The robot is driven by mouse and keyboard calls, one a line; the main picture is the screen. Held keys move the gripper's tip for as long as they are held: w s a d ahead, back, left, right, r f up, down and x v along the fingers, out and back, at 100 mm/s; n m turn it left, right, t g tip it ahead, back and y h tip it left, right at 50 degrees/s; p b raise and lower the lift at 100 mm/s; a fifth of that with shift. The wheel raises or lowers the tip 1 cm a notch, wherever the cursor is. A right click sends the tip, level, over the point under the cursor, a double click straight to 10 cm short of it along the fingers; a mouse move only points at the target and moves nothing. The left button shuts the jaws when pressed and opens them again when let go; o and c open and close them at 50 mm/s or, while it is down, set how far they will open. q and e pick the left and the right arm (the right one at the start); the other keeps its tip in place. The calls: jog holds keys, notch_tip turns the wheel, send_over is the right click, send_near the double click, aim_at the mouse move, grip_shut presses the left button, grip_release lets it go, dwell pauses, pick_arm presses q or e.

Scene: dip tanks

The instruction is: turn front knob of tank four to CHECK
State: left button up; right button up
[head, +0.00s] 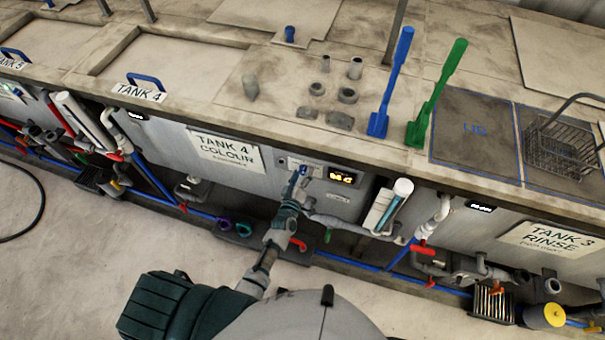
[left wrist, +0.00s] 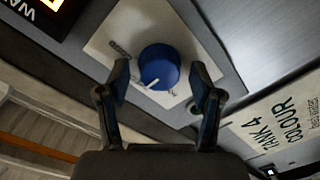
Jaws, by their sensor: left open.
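The front knob of tank four (left wrist: 159,67) is a round blue knob with a white pointer mark, on a pale plate (left wrist: 120,35) with small dark lettering. In the left wrist view the pointer points to the lower left; the lettering is too small to read surely. My left gripper (left wrist: 165,82) is open, with one finger on each side of the knob; I cannot tell whether they touch it. In the head view my left gripper (head: 297,180) is at the control panel (head: 332,195) of tank four and partly hides the knob. My right gripper is not in view.
The "TANK 4 COLOUR" sign (head: 228,150) is left of the panel, and a lit yellow display (head: 342,177) is right of it. Blue (head: 393,85) and green (head: 437,92) paddles, a wire basket (head: 563,145) and small fittings are on the top. Pipes and valves run below.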

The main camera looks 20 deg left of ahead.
pick_arm(q)
jog(key=shift+s, duration=0.1)
jog(key=s, duration=1.1)
jog(key=shift+s+r, duration=0.15)
jog(key=shift+s, duration=0.25)
jog(key=shift+a, duration=0.1)
jog(key=s+f+m+g+h+b, duration=0.1)
jog(key=s+f+m+g, duration=0.45)
jog(key=f, duration=0.85)
jog(key=s+f+m+g+b, duration=0.1)
jog(key=s+f+g, duration=0.2)
jog(key=s+f, duration=0.8)
jog(key=s+a+f+m+g, duration=0.2)
jog(key=s+a+f+g, duration=0.2)
jog(key=s+f, duration=0.6)
jog(key=s+a+f+m+g+y, duration=0.1)
jog(key=s+a+f+m+g, duration=0.1)
jog(key=s+f, duration=0.7)
jog(key=s+a+g, duration=0.1)
jog(key=s+g, duration=0.1)
jog(key=s, duration=0.3)
jog(key=shift+a+f+m+b, duration=0.35)
jog(key=shift+a+f, duration=0.05)
